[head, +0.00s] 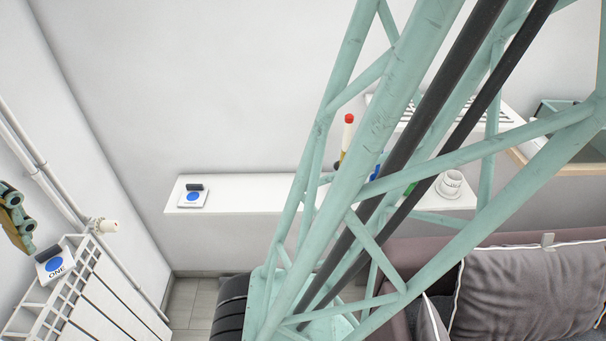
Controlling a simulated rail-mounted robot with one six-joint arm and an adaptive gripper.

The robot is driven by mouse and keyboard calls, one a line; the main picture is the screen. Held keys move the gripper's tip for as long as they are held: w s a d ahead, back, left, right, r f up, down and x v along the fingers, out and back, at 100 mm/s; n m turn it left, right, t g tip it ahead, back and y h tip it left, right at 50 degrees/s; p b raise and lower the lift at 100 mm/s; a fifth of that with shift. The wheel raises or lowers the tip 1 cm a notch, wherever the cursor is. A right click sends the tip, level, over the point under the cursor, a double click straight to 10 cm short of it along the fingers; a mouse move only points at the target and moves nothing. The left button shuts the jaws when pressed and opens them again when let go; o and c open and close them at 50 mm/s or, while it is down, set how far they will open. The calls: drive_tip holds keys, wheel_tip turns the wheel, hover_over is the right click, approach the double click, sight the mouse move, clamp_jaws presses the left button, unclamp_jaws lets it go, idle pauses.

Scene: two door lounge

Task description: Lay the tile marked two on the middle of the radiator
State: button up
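The white radiator (100,298) stands at the lower left, against the left wall. A white tile marked ONE (41,273), with a blue disc and a dark grip block, lies on its top grille near the left end in the picture. A second white tile (204,201) with a blue disc and dark block lies at the left end of the white wall shelf (250,193); its word is too small to read. I see no other tile. My gripper is not in view, so its state does not show.
A red-topped, white and yellow piece (347,135), a blue item (375,171) and a white cup (450,184) stand on the shelf, partly behind green lattice. A tan and green object (15,217) is at the left edge. A sofa with grey cushions (530,290) fills the lower right.

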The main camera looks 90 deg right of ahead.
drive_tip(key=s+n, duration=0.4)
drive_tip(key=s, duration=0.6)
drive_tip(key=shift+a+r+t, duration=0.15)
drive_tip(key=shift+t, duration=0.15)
